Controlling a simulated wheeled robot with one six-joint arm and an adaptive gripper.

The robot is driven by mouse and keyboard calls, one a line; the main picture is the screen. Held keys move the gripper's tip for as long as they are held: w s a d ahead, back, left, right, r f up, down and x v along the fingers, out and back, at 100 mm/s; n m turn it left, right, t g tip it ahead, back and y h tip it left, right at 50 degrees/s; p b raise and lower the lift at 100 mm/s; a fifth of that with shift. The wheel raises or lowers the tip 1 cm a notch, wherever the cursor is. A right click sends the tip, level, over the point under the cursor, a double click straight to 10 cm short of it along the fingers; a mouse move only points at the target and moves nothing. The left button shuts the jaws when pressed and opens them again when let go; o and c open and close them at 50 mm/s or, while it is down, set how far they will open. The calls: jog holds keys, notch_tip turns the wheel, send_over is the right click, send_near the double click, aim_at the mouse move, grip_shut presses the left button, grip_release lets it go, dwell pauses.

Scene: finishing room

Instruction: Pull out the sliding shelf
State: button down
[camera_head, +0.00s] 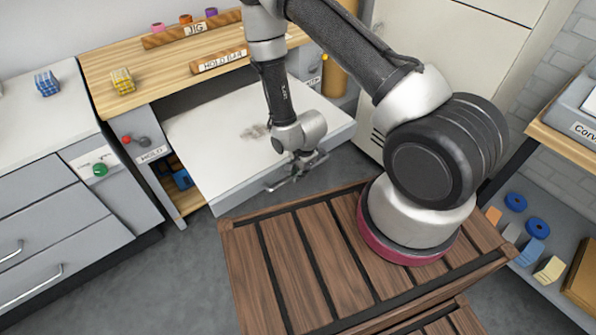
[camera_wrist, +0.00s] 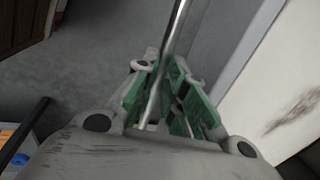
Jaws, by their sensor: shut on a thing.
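The sliding shelf (camera_head: 215,140) is a wide white board with a grey front edge. It stands out from the grey cabinet under the wooden worktop, with a dark smudge on its top. Its front handle (camera_head: 273,187) is a thin metal bar. My gripper (camera_head: 300,169) is at the middle of the shelf's front edge, shut on this bar. In the wrist view the bar (camera_wrist: 177,35) runs between the green finger pads (camera_wrist: 168,92), and the white shelf top (camera_wrist: 272,85) shows at the right. My fingers hide the middle of the handle.
The wooden worktop (camera_head: 150,73) carries the JIG and HOLD BAR (camera_head: 218,62) strips and a yellow checked cube (camera_head: 122,81). A panel with a HOLD label (camera_head: 152,154) stands left of the shelf. Grey floor (camera_head: 195,270) is clear in front. A wall cabinet stands behind right.

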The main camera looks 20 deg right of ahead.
jog(key=c, duration=1.5)
grip_release()
jog(key=shift+r, duration=0.15)
jog(key=r, duration=0.3)
jog(key=s+r, duration=0.1)
jog(key=r, duration=0.3)
jog(key=s+r, duration=0.1)
jog(key=r, duration=0.3)
jog(key=shift+s+d+r, duration=0.1)
jog(key=shift+d+r, duration=0.15)
jog(key=shift+d, duration=0.1)
